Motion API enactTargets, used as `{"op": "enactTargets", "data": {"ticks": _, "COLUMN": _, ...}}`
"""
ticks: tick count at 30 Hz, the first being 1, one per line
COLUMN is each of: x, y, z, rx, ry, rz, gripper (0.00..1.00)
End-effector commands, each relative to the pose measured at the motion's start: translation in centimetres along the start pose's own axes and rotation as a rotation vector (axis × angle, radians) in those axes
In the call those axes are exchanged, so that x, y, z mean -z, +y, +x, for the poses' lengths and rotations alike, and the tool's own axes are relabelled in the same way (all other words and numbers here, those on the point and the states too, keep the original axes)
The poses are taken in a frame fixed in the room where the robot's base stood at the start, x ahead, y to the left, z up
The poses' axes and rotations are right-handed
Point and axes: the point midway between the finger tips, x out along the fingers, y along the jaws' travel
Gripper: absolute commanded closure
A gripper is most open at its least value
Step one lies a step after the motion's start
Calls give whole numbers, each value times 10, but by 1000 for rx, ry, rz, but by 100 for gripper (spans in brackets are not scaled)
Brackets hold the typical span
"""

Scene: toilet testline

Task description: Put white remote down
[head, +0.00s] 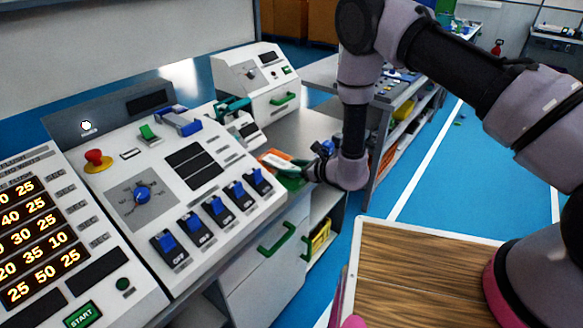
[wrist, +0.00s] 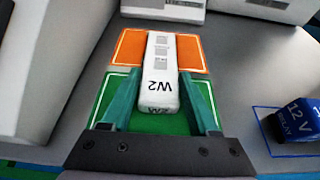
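The white remote (wrist: 160,75), marked W2, lies lengthwise over a mat with an orange half (wrist: 191,52) and a green half (wrist: 150,122). Its marked end is toward my gripper. My gripper (wrist: 162,76) has its two teal fingers on either side of the remote, with the tips very close to its sides. I cannot tell whether they touch it or whether the remote rests fully on the mat. In the head view my gripper (head: 290,174) is low over the grey worktop by the mat, and the remote is mostly hidden.
A blue 12 V relay (wrist: 292,121) stands right of the mat in a blue outline. White devices stand beyond and left of the mat. A control panel (head: 190,180) with switches fills the left in the head view. A wooden-topped surface (head: 410,270) is near me.

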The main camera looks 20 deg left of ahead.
Motion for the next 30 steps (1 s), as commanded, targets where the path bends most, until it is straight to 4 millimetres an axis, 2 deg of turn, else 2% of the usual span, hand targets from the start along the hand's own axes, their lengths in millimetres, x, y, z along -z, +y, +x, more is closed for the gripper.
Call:
{"op": "enactTargets", "data": {"ticks": 2, "x": 0, "y": 0, "z": 0, "rx": 0, "ry": 0, "rz": 0, "gripper": 13}}
{"op": "enactTargets", "data": {"ticks": 14, "x": -3, "y": 0, "z": -6, "rx": 1, "ry": 2, "rz": 0, "gripper": 13}}
{"op": "enactTargets", "data": {"ticks": 17, "x": -2, "y": -1, "z": -20, "rx": 3, "ry": 2, "rz": 2, "gripper": 13}}
{"op": "enactTargets", "data": {"ticks": 24, "x": -3, "y": -1, "z": -72, "rx": 3, "ry": 2, "rz": 3, "gripper": 13}}
{"op": "enactTargets", "data": {"ticks": 30, "x": -3, "y": -1, "z": -106, "rx": 2, "ry": 1, "rz": 2, "gripper": 13}}
